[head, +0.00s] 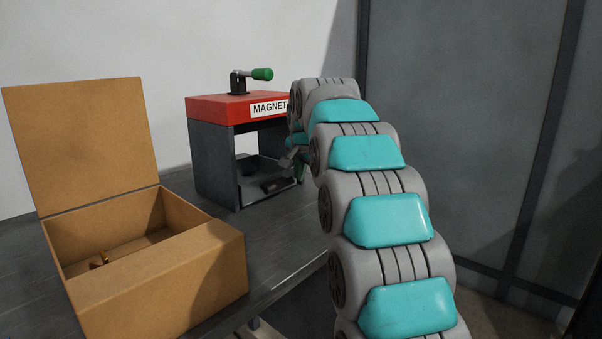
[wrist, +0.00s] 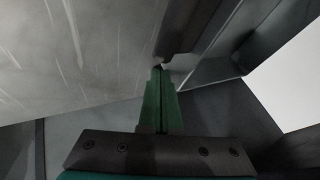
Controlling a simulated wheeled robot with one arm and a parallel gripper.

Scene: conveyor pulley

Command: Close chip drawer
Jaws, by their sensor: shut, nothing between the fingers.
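The grey magnet housing (head: 213,165) with a red top (head: 222,106) labelled MAGNET stands on the dark bench. Its front is open, and dark parts (head: 273,186) lie low inside. I cannot tell clearly which of them is the chip drawer or how far it stands out. My gripper's green fingers (wrist: 160,74) are together and empty. Their tips are close to a dark rounded part (wrist: 186,28) beside a grey panel (wrist: 75,55); I cannot tell whether they touch. In the head view my arm hides the right side of the housing and most of the gripper.
An open brown box (head: 170,280) with a raised lid (head: 82,135) stands at the left, with a small brass-coloured piece (head: 100,260) inside. A green-knobbed lever (head: 262,74) tops the housing. The bench (head: 265,245) is bare between box and housing. A dark wall panel (head: 455,110) stands behind my arm.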

